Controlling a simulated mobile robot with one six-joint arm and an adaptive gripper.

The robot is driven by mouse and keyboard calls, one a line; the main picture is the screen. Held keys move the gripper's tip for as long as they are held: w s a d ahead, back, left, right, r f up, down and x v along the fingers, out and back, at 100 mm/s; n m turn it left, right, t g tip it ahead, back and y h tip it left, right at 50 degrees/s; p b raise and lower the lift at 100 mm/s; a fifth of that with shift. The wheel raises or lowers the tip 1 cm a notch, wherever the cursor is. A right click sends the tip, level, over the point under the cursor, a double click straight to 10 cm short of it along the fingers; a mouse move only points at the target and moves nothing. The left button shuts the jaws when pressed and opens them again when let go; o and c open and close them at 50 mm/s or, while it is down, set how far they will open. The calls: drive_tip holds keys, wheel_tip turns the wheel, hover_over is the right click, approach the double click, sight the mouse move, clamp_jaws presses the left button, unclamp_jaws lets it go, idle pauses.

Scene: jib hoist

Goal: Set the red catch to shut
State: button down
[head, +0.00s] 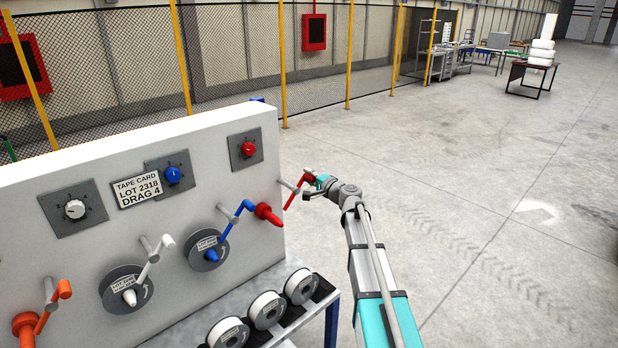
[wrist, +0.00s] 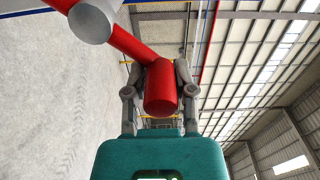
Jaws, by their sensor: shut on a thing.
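The red catch (head: 291,200) is a thin red crank on a grey pin at the right end of the white panel (head: 150,150). Its red grip end (head: 308,179) points up and right, out past the panel's edge. My gripper (head: 317,184) is at that end, partly hidden by its own wrist. In the wrist view, the catch's red cylindrical grip (wrist: 161,92) sits between the two grey fingers (wrist: 160,85). Its red arm runs up and left to a grey round pin (wrist: 92,20). I cannot read any shut mark for the catch.
A blue crank (head: 237,222), a white crank (head: 152,258) and an orange crank (head: 52,305) stick out to the left. A thick red knob (head: 267,213) is close by. White spools (head: 266,310) sit on a rack below.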

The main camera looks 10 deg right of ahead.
drive_tip(key=shift+c, duration=2.2)
unclamp_jaws()
drive_tip(key=shift+s+a, duration=0.25)
drive_tip(key=shift+a, duration=0.4)
drive_tip(key=shift+d, duration=0.1)
drive_tip(key=shift+d, duration=0.1)
drive_tip(key=shift+s+d, duration=0.1)
drive_tip(key=shift+s, duration=0.1)
drive_tip(key=v, duration=1.1)
drive_tip(key=shift+s, duration=0.25)
drive_tip(key=shift+d, duration=0.1)
